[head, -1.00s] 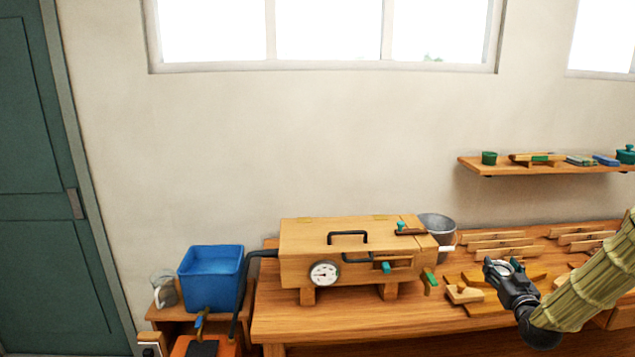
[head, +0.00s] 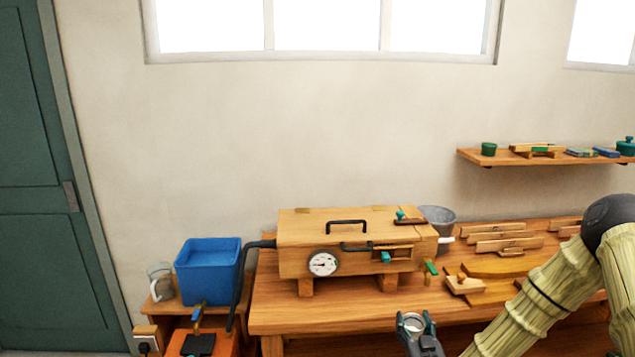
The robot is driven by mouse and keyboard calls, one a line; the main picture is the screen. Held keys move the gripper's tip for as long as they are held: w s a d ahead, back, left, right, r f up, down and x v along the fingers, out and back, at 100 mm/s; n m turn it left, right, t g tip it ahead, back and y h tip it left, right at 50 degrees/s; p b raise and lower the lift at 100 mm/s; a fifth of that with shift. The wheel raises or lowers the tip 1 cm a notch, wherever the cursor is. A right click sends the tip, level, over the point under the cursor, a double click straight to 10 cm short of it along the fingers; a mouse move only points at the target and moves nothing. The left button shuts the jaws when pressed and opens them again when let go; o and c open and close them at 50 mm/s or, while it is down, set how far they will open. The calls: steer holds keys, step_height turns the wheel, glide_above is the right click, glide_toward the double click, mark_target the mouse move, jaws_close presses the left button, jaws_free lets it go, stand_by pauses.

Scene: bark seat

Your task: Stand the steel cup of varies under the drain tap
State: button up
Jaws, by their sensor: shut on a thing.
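My gripper (head: 416,321) is low in the head view, in front of the bench's front edge. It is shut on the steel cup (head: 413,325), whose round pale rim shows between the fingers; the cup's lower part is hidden. A wooden box (head: 350,228) with a dial gauge stands on legs on the bench, behind and left of the gripper. A small green-handled fitting (head: 430,268) shows near the box's right end. A blue-handled fitting (head: 197,315) shows below the blue tank. I cannot tell which is the drain tap. The gripper is apart from both.
A blue tank (head: 208,268) and a clear jug (head: 161,283) stand on a low stand at left. A black hose runs from the box. A grey bucket (head: 438,217) is behind the box. Wooden pieces (head: 500,245) cover the bench's right; its front left is bare.

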steer(key=s+a+f+b, duration=0.1)
steer(key=s+a+f, duration=0.4)
steer(key=a, duration=0.3)
steer(key=shift+a+f, duration=0.15)
steer(key=shift+a, duration=0.05)
